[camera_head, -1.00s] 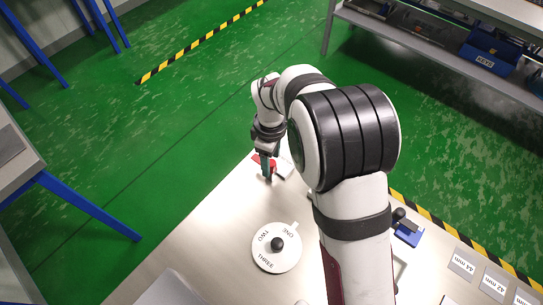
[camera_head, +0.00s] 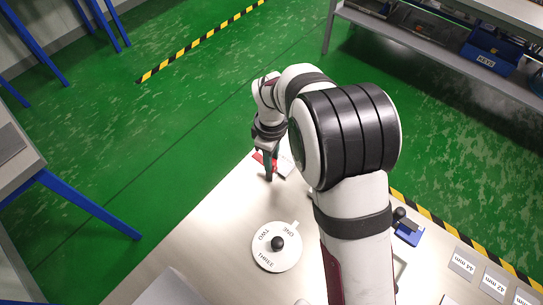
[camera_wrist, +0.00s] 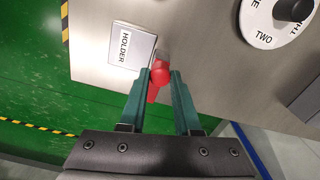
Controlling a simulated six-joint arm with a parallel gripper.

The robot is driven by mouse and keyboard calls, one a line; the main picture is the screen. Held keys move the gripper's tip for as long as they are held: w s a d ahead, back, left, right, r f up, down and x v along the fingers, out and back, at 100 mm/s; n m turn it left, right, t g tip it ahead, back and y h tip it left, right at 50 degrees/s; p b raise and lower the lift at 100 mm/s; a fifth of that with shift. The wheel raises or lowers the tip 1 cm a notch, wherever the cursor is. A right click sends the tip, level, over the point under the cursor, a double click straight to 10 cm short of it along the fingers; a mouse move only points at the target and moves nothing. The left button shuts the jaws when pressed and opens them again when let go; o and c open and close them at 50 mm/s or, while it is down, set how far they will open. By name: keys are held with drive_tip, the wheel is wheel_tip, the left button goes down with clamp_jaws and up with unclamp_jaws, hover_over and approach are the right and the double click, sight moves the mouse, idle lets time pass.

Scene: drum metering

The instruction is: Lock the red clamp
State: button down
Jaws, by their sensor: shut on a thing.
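The red clamp (camera_wrist: 160,72) is between the two teal fingertips of my gripper (camera_wrist: 160,76) in the wrist view. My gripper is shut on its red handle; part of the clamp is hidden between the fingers. In the head view, my gripper (camera_head: 269,178) points down at the far corner of the steel table, with red of the clamp (camera_head: 258,157) showing beside the fingers. I cannot tell whether the clamp is locked.
A white HOLDER plate (camera_wrist: 131,46) lies beside the clamp. A round white dial (camera_head: 268,262) marked ONE, TWO, THREE, with a black knob, sits nearer on the table. A blue item (camera_head: 409,233) and size cards (camera_head: 462,266) lie at right. Green floor lies beyond the table edge.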

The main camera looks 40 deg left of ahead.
drive_tip(key=m, duration=0.4)
drive_tip(key=shift+m, duration=0.4)
drive_tip(key=m, duration=0.8)
drive_tip(key=shift+m, duration=2.3)
drive_tip(key=c, duration=0.6)
unclamp_jaws()
drive_tip(key=shift+r, duration=0.15)
